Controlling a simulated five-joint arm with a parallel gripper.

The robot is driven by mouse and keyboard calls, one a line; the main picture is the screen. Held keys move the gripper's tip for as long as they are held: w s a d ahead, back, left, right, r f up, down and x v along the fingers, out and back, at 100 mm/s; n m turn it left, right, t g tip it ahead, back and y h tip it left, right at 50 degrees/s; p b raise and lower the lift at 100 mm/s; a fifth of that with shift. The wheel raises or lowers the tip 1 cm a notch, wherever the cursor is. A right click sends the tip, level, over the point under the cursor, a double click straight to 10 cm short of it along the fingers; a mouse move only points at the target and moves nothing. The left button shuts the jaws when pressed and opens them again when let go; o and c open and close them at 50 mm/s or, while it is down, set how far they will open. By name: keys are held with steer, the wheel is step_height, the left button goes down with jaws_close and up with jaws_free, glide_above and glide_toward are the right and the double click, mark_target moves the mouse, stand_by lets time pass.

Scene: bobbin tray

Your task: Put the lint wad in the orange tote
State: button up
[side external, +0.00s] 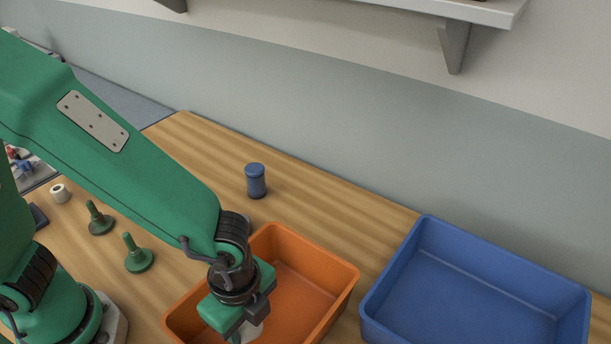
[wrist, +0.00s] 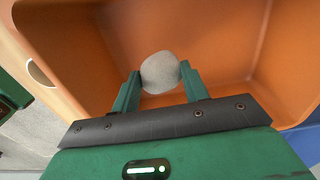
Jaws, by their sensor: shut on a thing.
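The lint wad (wrist: 160,71) is a small pale grey lump. My gripper (wrist: 159,78) is shut on it, with one green finger on each side. In the side external view my gripper (side external: 246,331) is over the near part of the orange tote (side external: 322,270), and the lint wad (side external: 251,332) shows only in part below the jaws. The orange tote's inside (wrist: 105,50) fills most of the wrist view behind the wad. I cannot tell how high the wad is above the tote floor.
A blue tote (side external: 460,295) stands to the right of the orange one. A dark blue bobbin (side external: 256,181) stands behind it. Two green pegs with round bases (side external: 138,254) (side external: 99,218) and a small white spool (side external: 60,193) are on the wooden table at left.

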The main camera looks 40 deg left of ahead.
mark_target(250, 335)
steer(key=shift+f, duration=0.35)
steer(key=shift+f, duration=0.1)
steer(key=shift+f, duration=2)
steer(key=shift+f, duration=0.1)
steer(key=o, duration=0.9)
steer(key=shift+o, duration=0.2)
steer(key=shift+r, duration=6.15)
